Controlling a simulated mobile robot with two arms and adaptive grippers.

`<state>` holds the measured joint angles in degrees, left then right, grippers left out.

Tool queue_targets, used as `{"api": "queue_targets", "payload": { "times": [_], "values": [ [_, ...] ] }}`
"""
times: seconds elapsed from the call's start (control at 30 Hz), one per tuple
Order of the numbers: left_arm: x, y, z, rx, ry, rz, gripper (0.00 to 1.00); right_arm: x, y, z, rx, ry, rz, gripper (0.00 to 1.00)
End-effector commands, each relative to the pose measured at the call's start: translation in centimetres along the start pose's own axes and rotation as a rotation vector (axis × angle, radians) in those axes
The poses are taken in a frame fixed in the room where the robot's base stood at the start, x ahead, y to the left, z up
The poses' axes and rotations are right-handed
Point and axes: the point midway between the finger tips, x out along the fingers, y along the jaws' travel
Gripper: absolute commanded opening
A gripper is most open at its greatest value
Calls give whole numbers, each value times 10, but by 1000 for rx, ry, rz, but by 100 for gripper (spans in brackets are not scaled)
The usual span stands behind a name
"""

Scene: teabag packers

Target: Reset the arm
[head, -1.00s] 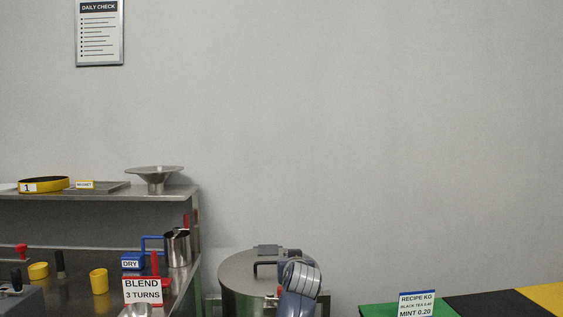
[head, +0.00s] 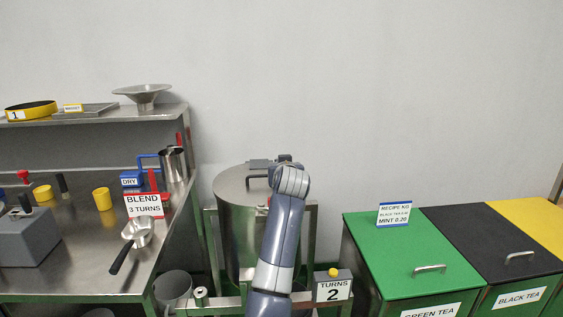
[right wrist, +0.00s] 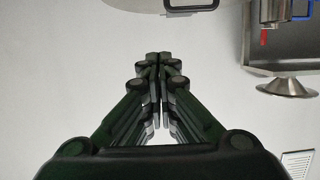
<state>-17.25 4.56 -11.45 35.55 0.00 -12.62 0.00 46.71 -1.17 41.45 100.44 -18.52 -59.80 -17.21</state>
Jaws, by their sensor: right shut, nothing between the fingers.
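My right gripper (right wrist: 158,60) is shut and empty in the right wrist view, its fingers together in front of a plain pale wall. My right arm (head: 280,225) rises from the bottom middle of the head view, and its upper end covers part of the steel drum. The gripper itself is hidden in the head view. My left gripper is in neither view.
The steel drum (head: 232,215) stands behind my arm. At left is a steel bench (head: 85,270) with a scoop (head: 135,235) and a shelf (head: 70,117). At right are a green bin (head: 410,265) and a black bin (head: 490,245). The wall above is clear.

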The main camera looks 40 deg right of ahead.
Motion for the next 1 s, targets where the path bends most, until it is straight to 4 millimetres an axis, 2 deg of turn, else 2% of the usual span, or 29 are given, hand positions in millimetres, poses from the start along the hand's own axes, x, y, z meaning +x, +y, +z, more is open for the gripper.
{"api": "queue_targets", "payload": {
  "times": [0.03, 0.1, 0.4, 0.6, 0.87, 1.0],
  "values": [
    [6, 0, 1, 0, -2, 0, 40, -7, -1, 10, -1, 1, -1, 0],
    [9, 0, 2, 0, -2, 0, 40, -17, -1, 18, -1, 0, -1, 0],
    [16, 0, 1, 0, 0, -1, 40, -54, -1, 42, 0, 0, -2, 0],
    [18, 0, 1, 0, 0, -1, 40, -64, 0, 47, 0, 2, -1, 0],
    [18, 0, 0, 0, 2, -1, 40, -65, -1, 50, -6, -2, -3, 0],
    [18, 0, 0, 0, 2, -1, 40, -71, -10, 71, -56, -29, -24, 0]
  ]
}}
